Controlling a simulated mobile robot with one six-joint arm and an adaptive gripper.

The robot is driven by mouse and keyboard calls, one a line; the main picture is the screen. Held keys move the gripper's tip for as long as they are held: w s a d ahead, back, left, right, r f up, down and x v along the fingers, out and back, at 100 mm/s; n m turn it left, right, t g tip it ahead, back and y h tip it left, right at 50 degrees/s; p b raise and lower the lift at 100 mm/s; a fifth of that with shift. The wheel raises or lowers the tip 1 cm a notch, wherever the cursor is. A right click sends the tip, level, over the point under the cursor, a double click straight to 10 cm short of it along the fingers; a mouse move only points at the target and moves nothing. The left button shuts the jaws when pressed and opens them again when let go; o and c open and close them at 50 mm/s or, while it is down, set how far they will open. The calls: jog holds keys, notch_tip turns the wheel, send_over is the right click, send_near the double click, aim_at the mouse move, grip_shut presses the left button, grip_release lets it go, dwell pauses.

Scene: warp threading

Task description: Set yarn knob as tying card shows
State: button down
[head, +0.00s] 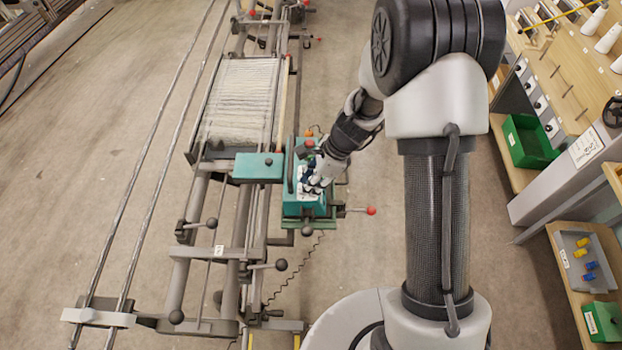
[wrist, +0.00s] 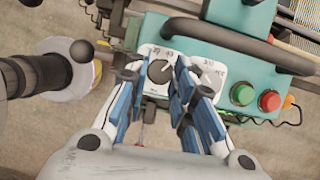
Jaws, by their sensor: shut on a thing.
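A dark round knob (wrist: 160,71) sits on a white dial plate with printed numbers (wrist: 151,52) on the teal machine head. My gripper (wrist: 163,76) reaches over this plate, with one blue-and-grey finger on each side of the knob, shut on it. The knob's pointer is hard to make out. A second white dial plate (wrist: 209,72) is partly hidden behind the right finger. In the head view my gripper (head: 314,184) is at the teal machine head (head: 300,208) and covers the knob. A white card with writing (head: 586,147) is on the grey post at right, too small to read.
A green button (wrist: 242,94) and a red button (wrist: 269,101) lie right of the dials. A dark bar handle (wrist: 245,45) arches behind them. A red-tipped lever (head: 370,210) sticks out right of the machine. Shelves with a green bin (head: 530,142) stand at right.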

jog(key=n, duration=0.1)
jog(key=n+g+p, duration=0.1)
jog(key=n, duration=0.2)
jog(key=shift+w+n+g, duration=0.25)
jog(key=shift+n+g, duration=0.15)
jog(key=n, duration=0.2)
jog(key=n+g+h+p, duration=0.1)
jog(key=n, duration=0.1)
jog(key=shift+w+a+n+g, duration=0.15)
jog(key=shift+n+g, duration=0.15)
jog(key=n+h, duration=0.1)
jog(key=n, duration=0.1)
jog(key=n+g+h, duration=0.1)
jog(key=n, duration=0.2)
jog(key=shift+w+a, duration=0.15)
jog(key=shift+a, duration=0.05)
jog(key=shift+a+n+g+h, duration=0.15)
jog(key=shift+n+h, duration=0.2)
jog(key=shift+n, duration=0.65)
jog(key=shift+n+g+h, duration=0.15)
jog(key=shift+n+h, duration=0.2)
jog(key=shift+n, duration=0.65)
jog(key=c, duration=1.3)
grip_release()
jog(key=shift+c, duration=0.2)
